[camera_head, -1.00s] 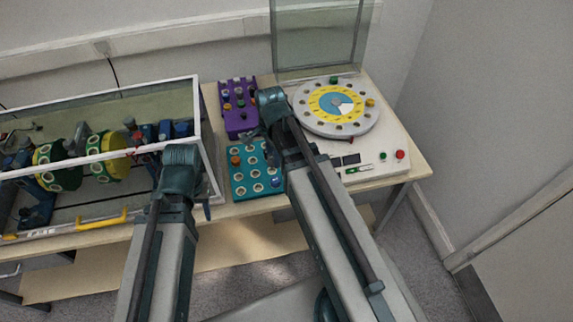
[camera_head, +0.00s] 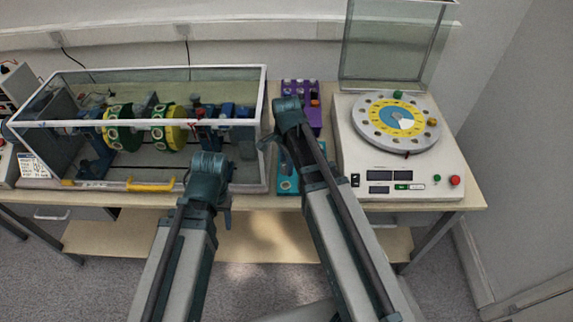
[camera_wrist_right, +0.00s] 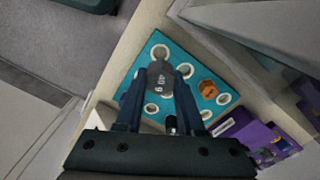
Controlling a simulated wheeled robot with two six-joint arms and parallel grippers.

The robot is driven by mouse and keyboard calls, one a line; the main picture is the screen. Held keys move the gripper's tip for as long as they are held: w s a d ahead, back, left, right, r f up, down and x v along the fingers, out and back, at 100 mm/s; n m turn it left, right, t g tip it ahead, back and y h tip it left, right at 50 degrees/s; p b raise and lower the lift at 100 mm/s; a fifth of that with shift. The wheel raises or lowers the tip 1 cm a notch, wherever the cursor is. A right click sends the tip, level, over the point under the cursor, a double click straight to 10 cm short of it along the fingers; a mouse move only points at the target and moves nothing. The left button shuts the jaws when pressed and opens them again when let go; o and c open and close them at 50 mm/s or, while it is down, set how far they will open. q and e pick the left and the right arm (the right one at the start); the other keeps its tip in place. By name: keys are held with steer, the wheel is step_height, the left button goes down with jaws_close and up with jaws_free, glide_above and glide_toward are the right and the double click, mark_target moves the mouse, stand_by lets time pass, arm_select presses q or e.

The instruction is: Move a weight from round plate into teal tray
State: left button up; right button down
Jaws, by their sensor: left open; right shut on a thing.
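The round plate (camera_head: 362,123) is a pale disc with a yellow and blue dial, on the white machine at the right. A green weight (camera_head: 398,94) and a yellow weight (camera_head: 432,122) are at its rim. The teal tray (camera_head: 296,190) is mostly hidden behind my right arm. My right gripper (camera_wrist_right: 160,82) is shut on a dark grey weight (camera_wrist_right: 160,75) marked 40 g, over the teal tray (camera_wrist_right: 133,86) in the wrist view; I cannot tell if it touches. An orange hexagonal weight (camera_wrist_right: 208,89) sits in that tray. My left gripper (camera_head: 226,205) is open, in front of the glass case.
A purple tray (camera_head: 313,119) with several knob-like weights stands behind the teal tray. A glass case (camera_head: 266,130) with green and yellow discs fills the table's left. A clear raised lid (camera_head: 390,45) stands behind the round plate. The table's front edge (camera_head: 330,203) is close.

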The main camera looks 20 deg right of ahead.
steer(key=shift+f+b, duration=2.3)
steer(key=shift+f, duration=0.25)
steer(key=shift+f+b, duration=1.15)
steer(key=shift+b, duration=0.05)
steer(key=shift+c, duration=2.2)
jaws_free()
steer(key=shift+r, duration=0.1)
step_height(320, 180, up, 14)
steer(key=p, duration=1.4)
steer(key=shift+f, duration=0.2)
steer(key=shift+s, duration=0.1)
